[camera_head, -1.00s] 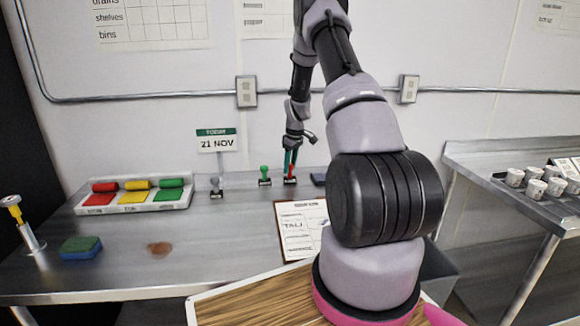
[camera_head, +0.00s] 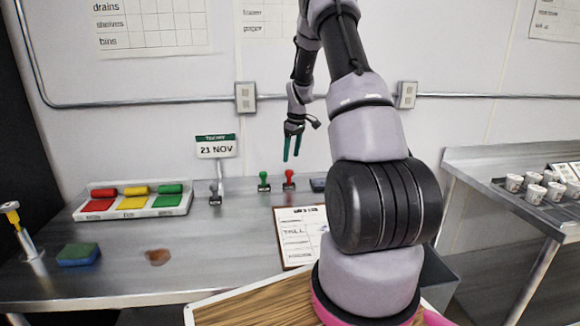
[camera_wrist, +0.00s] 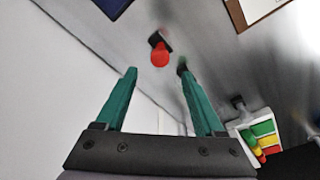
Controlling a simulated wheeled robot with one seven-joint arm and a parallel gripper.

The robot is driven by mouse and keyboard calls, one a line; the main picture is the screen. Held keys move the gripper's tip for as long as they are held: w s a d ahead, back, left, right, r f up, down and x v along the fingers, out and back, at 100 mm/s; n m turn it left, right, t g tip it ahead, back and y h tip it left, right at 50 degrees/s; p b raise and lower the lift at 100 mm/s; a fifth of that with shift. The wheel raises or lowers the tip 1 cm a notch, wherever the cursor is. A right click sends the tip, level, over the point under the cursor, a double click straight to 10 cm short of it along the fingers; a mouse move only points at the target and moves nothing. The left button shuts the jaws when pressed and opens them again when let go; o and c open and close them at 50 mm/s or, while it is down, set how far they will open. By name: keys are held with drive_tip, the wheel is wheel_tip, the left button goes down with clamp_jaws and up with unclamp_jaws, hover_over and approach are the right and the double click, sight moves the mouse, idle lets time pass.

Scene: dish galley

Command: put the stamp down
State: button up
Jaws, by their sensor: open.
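The red-handled stamp (camera_head: 289,180) stands upright at the back of the steel table, and it also shows in the wrist view (camera_wrist: 160,56). My gripper (camera_head: 292,156) is above it, with its green fingers apart and nothing between them. In the wrist view, my gripper's fingertips (camera_wrist: 156,70) point toward the red stamp without touching it. A green-handled stamp (camera_head: 264,182) stands just left of the red one.
A tray with red, yellow and green pads (camera_head: 102,214) lies at the left, near a date sign (camera_head: 216,148). A clipboard (camera_head: 279,228) lies in front of the stamps, and a dark blue pad (camera_head: 318,185) is to their right. A sponge (camera_head: 78,254) and brown stain (camera_head: 157,257) are front left.

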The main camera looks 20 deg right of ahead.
drive_tip(key=s+a+r+m+t, duration=0.1)
drive_tip(key=s+a+r, duration=0.3)
drive_tip(key=r, duration=0.4)
drive_tip(key=s+a+r+m+t, duration=0.1)
drive_tip(key=s+a+r+m, duration=0.15)
drive_tip(key=s+r, duration=0.4)
drive_tip(key=s+a+r+m, duration=0.1)
drive_tip(key=s+a+r, duration=0.25)
drive_tip(key=r, duration=0.55)
drive_tip(key=s+a+r+m+t, duration=0.1)
drive_tip(key=s+a+r, duration=0.1)
drive_tip(key=s, duration=0.5)
drive_tip(key=s+a+r+m+t, duration=0.1)
drive_tip(key=s+a+r+m, duration=0.1)
drive_tip(key=s+a, duration=0.2)
drive_tip(key=s+a+r+m+t+y, duration=0.1)
drive_tip(key=s+a+m, duration=0.1)
drive_tip(key=s, duration=0.8)
drive_tip(key=shift+s+a+r+t, duration=0.3)
drive_tip(key=shift+s+a+r, duration=0.1)
drive_tip(key=shift+a, duration=0.05)
drive_tip(key=shift+m, duration=0.25)
